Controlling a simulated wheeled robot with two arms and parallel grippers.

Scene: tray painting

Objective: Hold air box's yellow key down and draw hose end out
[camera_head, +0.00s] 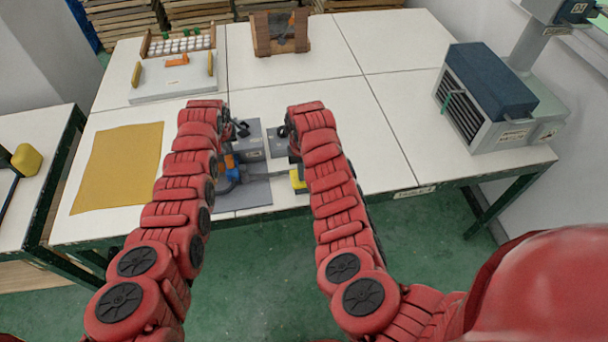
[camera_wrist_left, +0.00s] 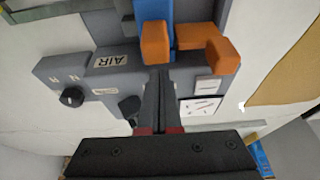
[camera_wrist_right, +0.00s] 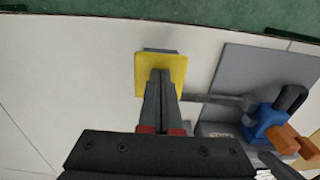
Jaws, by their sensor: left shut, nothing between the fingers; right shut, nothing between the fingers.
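The grey air box (camera_wrist_left: 110,62), marked AIR, shows in the left wrist view with a dark knob. It also shows between my arms in the head view (camera_head: 251,146). A blue hose end (camera_wrist_left: 158,10) with orange lugs (camera_wrist_left: 155,42) is at the box. My left gripper (camera_wrist_left: 161,72) is shut and empty, its tips just beside the near orange lug; contact is unclear. The yellow key (camera_wrist_right: 143,78) is a square pad joined by a grey bar to the box side. My right gripper (camera_wrist_right: 161,72) is shut, its tips over the pad's middle; whether they touch is unclear.
A grey mat (camera_head: 247,196) lies under the box, near the table's front edge. A yellow cloth (camera_head: 118,168) lies at the left. A grey and blue machine (camera_head: 490,95) stands at the right. A wooden stand (camera_head: 281,35) and a white rack (camera_head: 165,82) are at the back.

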